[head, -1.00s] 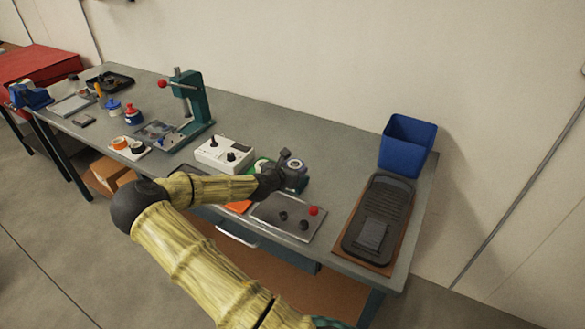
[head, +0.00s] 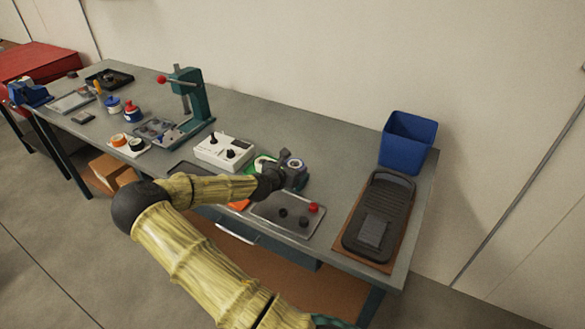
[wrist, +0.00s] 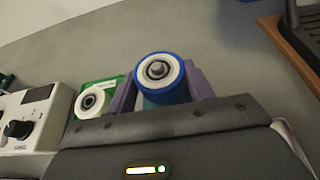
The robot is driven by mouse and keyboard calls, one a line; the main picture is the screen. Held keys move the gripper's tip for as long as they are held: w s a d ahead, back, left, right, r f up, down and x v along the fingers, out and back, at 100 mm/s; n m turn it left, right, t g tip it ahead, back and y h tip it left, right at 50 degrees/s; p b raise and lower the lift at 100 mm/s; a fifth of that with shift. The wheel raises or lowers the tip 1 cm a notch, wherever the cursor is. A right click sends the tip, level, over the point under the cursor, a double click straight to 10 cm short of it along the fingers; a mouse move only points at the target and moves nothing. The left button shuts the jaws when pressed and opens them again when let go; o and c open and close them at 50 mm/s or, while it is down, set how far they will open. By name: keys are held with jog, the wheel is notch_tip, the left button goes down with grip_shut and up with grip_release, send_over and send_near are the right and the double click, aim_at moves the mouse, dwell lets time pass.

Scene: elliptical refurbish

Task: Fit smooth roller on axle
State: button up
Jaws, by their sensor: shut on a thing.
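My gripper (wrist: 160,90) is shut on a roller with a blue rim and a white face (wrist: 160,78). The purple fingers press its left and right sides. A round grey metal centre shows in the middle of its face; I cannot tell whether this is an axle end or a bearing. In the head view my gripper (head: 291,167) is over the bench, just right of the white control box, and partly hides the spot. A second roller, white with a dark hub (wrist: 91,102), lies on a green pad (wrist: 112,88) left of my gripper in the wrist view.
A white control box (head: 223,150) stands left of my gripper. A grey tray (head: 272,213) with dark knobs and a red knob (head: 314,207) lies in front. A blue bin (head: 407,142) and black ribbed treadle on a board (head: 398,255) are to the right. A green press (head: 196,103) stands further left.

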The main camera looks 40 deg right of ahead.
jog(key=o, duration=0.7)
jog(key=shift+o, duration=0.2)
jog(key=p+v, duration=0.5)
jog(key=v, duration=0.6)
dwell(0.3)
jog(key=shift+r, duration=0.1)
dwell(0.6)
